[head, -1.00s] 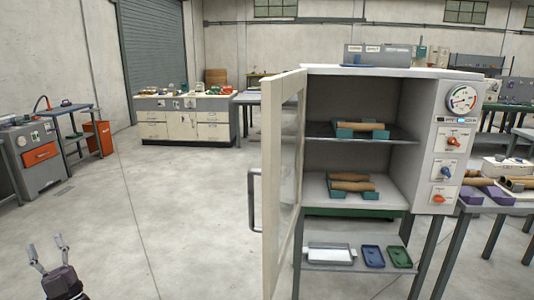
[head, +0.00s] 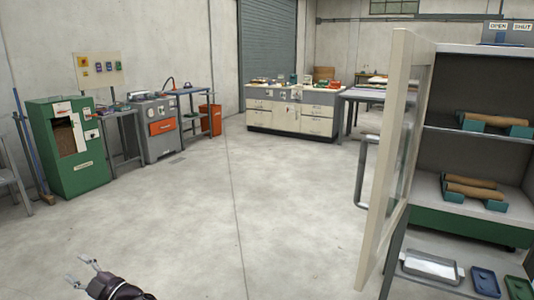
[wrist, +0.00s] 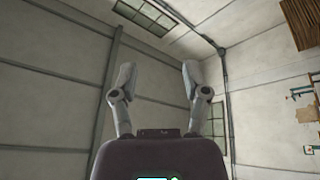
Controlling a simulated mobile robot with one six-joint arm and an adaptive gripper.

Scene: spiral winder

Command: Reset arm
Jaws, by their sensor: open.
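My gripper (head: 82,269) shows at the bottom left of the head view, with its two fingers spread and nothing between them. In the wrist view my gripper (wrist: 156,78) is also open and empty, with both fingers pointing up the picture. Behind them are only wall, ceiling and a window. The rest of my arm is mostly outside the head view. The gripper is far from the cabinet and touches nothing that I can see.
An open cabinet door (head: 393,150) with a handle stands at the right. Brown tubes in green holders lie on the cabinet shelves. A green machine (head: 72,150) and a grey machine (head: 158,128) stand at the left. A drawer bench (head: 290,110) is at the back. The middle floor is clear.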

